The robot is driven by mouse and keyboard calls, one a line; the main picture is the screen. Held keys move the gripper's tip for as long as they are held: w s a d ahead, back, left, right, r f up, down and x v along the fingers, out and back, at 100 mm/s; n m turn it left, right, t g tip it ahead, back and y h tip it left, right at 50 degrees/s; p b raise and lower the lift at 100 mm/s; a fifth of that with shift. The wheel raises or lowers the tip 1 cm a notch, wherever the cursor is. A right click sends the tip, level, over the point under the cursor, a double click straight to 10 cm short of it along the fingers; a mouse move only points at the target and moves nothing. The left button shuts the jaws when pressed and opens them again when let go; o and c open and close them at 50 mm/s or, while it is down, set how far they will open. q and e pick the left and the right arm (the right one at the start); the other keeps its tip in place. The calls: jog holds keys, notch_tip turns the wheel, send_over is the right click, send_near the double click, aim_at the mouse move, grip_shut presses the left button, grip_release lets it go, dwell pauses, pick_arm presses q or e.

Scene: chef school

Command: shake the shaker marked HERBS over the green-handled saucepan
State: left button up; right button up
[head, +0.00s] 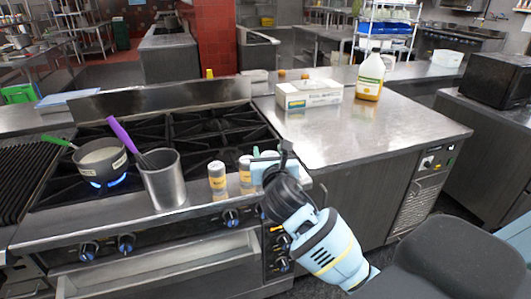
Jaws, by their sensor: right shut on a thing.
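The green-handled saucepan (88,166) sits on a lit front-left burner of the stove, its green handle (57,141) pointing left. Something pale fills it. One shaker (217,178) with a pale lid and a yellowish label stands upright on the stove's front ledge. A second shaker (245,174) stands right of it, close beside my gripper. My right gripper (266,163) is at the ledge's right end, shut on a pale-topped thing that looks like another shaker, mostly hidden by the fingers. I cannot read HERBS on any label. My left gripper is out of view.
A tall steel pot (165,185) with a purple-handled utensil (128,136) stands between the saucepan and the shakers. Blue flames show under the saucepan. The steel counter (345,135) on the right is mostly clear, with a box (309,95) and a jug (370,77) at its back.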

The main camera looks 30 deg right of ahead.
jog(key=s+a+f+n+y, duration=0.2)
jog(key=s+a+f+y, duration=0.1)
jog(key=s+a, duration=0.4)
jog(key=s+a+f+n+t+y, duration=0.1)
jog(key=s+a+f+y, duration=0.3)
jog(key=s, duration=0.6)
notch_tip(320, 180, down, 2)
jog(key=a+n, duration=0.1)
jog(key=a, duration=0.2)
jog(key=shift+f+n+t, duration=0.2)
jog(key=shift+n+t, duration=0.1)
jog(key=shift+n, duration=0.1)
